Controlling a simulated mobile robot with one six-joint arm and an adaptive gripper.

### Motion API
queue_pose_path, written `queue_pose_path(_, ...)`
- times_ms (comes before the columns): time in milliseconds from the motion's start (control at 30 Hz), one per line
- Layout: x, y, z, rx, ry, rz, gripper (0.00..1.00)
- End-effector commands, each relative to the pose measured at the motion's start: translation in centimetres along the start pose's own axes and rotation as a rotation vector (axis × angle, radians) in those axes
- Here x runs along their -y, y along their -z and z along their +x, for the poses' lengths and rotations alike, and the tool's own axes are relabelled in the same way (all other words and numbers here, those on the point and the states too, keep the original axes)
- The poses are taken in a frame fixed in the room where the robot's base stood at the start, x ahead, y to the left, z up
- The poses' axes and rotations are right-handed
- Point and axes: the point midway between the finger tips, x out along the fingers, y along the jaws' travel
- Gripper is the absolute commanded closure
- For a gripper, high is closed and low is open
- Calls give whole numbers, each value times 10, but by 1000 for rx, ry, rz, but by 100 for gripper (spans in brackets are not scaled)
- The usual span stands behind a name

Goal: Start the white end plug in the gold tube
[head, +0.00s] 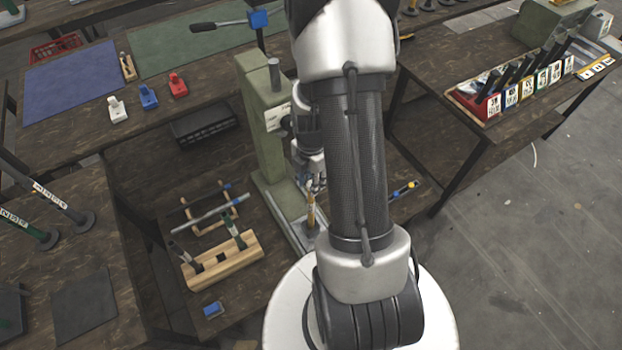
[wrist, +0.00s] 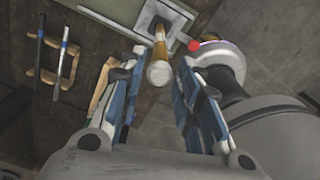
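The gold tube (head: 311,212) stands upright at the green press, over its light base plate. In the wrist view the gold tube (wrist: 161,38) runs away from me toward a pale square plate. The white end plug (wrist: 159,73) shows as a pale rounded end at the tube's near end; how deep it sits I cannot tell. My gripper (wrist: 163,54) is open, one blue-and-grey finger on each side of the plug, with a visible gap on both sides. In the head view my gripper (head: 314,183) is just above the tube, partly hidden by my arm.
The green press column (head: 262,130) stands close left of my gripper. A wooden block (head: 222,262) with dark upright tools and a wooden rack (head: 208,212) with rods lie to the left. A blue block (head: 213,309) lies near the front.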

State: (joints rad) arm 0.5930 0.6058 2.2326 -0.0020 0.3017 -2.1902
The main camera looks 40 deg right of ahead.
Motion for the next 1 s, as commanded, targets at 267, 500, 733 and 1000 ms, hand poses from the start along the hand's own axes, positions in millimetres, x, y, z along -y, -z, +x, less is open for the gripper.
queue_pose_path(267,0,0,0,0,0,0,56)
queue_pose_path(500,0,0,-5,1,-2,0,56)
queue_pose_path(733,-1,-1,-40,3,-5,0,56)
queue_pose_path(1000,0,0,-72,1,-2,0,56)
